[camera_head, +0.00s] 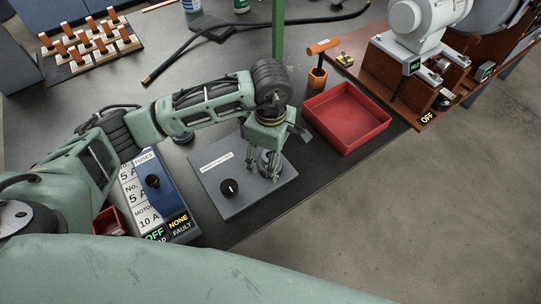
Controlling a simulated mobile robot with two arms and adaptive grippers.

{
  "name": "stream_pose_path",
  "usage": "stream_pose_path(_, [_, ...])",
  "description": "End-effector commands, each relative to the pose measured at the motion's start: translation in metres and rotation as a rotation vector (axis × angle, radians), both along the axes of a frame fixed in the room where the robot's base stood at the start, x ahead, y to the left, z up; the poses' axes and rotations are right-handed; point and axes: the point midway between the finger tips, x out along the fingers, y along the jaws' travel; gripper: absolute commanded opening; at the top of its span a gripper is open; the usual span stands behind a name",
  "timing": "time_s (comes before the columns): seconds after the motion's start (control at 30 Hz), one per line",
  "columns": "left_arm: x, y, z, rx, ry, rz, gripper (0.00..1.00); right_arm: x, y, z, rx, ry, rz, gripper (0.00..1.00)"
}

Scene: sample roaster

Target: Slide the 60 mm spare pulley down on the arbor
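My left gripper (267,166) points down over the right part of a grey plate (250,202) on the bench. Its fingers are low, close to the plate's surface. Whether something is between them is too small to tell. A black round piece with a white mark (229,188) stands on the plate, left of the fingers and apart from them. I cannot tell whether it is a knob or a pulley. No 60 mm pulley or arbor can be made out clearly; the gripper hides part of the plate. My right gripper is not in view.
An empty red tray (346,117) lies right of the gripper. A green post (278,32) rises behind it. A fuse panel (152,195) is at the left, a motor on a brown base (395,92) at the upper right. An orange hammer (323,47) stands near the post.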

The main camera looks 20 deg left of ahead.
Motion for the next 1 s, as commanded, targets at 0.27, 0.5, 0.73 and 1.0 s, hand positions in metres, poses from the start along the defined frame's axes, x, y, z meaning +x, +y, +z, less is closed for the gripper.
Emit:
stream_pose_path(0.27, [0.002,0.000,0.042,-0.002,-0.007,0.000,0.64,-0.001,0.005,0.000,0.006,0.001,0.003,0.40])
stream_pose_path(0.5, [0.001,0.000,0.070,-0.002,-0.005,0.000,0.64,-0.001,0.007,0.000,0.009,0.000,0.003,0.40])
stream_pose_path(0.73, [0.001,0.001,0.076,0.000,-0.003,0.000,0.64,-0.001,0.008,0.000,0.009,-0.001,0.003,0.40])
stream_pose_path(1.0, [0.000,0.001,0.068,-0.001,-0.001,0.001,0.64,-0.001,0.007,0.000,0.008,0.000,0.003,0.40])
